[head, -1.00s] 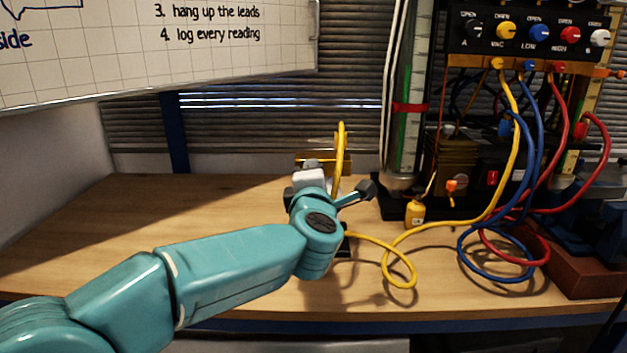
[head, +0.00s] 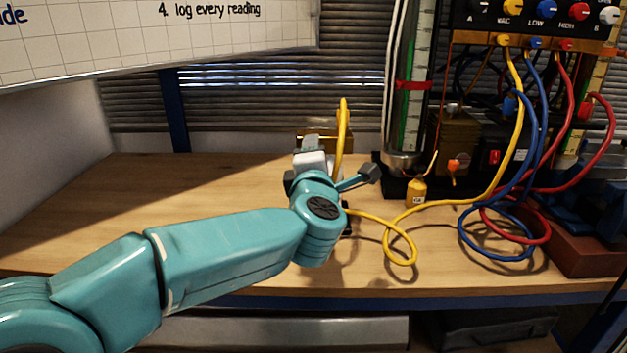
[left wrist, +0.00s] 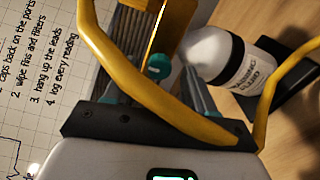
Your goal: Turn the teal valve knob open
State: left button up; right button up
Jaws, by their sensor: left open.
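A small teal knob (left wrist: 158,65) shows in the left wrist view, between the dark fingers of my left gripper (left wrist: 160,75). Whether the fingers touch it is not clear. A yellow lead (left wrist: 135,68) crosses in front of the fingers there and hides part of them. In the head view, my left gripper (head: 312,160) is beyond my teal wrist, in front of a brass-coloured block (head: 325,139). The knob is hidden in that view. My left gripper is open. My right gripper is out of view.
The yellow lead (head: 343,125) arches beside my gripper and coils on the wooden bench (head: 170,190). A panel of coloured knobs (head: 540,12) with blue and red leads stands at the right. A white bottle (left wrist: 230,60) is close by in the wrist view. The bench's left is clear.

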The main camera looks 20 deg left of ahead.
pick_arm(q)
jog(key=v, duration=1.4)
jog(key=shift+s+p, duration=0.2)
jog(key=shift+p, duration=0.15)
